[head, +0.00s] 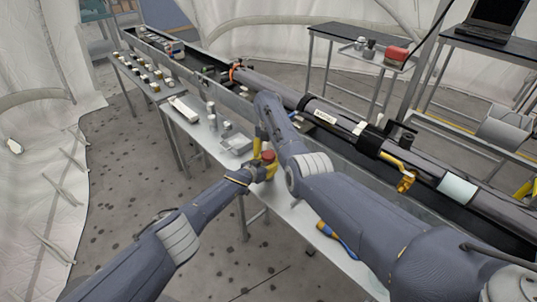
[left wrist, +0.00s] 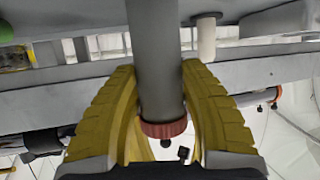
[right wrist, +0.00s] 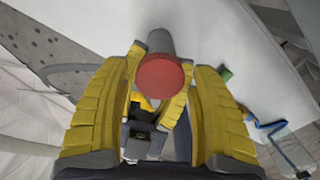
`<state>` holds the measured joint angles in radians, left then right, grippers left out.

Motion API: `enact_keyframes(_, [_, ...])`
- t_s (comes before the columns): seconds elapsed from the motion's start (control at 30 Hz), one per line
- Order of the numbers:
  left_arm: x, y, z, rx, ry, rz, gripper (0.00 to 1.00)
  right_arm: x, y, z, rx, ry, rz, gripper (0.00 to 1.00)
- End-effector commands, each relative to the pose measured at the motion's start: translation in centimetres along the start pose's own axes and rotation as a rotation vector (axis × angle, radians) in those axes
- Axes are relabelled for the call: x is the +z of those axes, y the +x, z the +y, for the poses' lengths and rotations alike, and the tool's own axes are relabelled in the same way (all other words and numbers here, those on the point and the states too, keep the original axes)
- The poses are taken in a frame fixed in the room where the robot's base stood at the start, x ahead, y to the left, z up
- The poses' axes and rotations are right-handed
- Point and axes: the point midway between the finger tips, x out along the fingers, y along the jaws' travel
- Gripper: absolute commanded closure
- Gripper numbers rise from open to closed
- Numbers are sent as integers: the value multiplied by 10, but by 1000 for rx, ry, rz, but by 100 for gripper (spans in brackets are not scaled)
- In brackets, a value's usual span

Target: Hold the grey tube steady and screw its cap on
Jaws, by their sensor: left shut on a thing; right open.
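The grey tube (left wrist: 155,60) is held between the yellow fingers of my left gripper (head: 262,174), which is shut on it; the fingers also show in the left wrist view (left wrist: 158,75). The red cap (right wrist: 160,76) sits on the tube's end and also shows in the head view (head: 267,155). Whether its thread is engaged cannot be seen. My right gripper (right wrist: 160,70) is open, its fingers on either side of the cap with gaps between. In the head view the right gripper (head: 262,140) is just above the cap, partly hidden by its arm.
The narrow light table (head: 290,212) runs beneath both grippers. A metal tray (head: 236,144) and small cylinders (head: 226,127) stand just behind. A blue-and-yellow tool (head: 338,240) lies nearer me. The long dark tube assembly (head: 325,113) lies along the right side.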

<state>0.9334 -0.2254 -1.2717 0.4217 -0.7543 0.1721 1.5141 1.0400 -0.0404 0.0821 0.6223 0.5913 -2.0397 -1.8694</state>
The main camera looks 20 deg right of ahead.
Motion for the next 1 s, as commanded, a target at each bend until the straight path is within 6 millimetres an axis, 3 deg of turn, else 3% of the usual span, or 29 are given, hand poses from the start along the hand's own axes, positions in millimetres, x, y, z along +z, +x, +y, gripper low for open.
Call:
enact_keyframes(0.5, [1,0,0,0,0,-1,100,0,-41,0,1,0,-1,37])
enact_keyframes(0.87, [1,0,0,0,0,-1,100,0,-45,0,0,0,0,37])
enact_keyframes(0.9, [1,0,0,0,0,-1,100,0,-45,0,0,0,0,33])
enact_keyframes(1.0, [1,0,0,0,0,-1,100,-1,-49,5,11,-2,1,33])
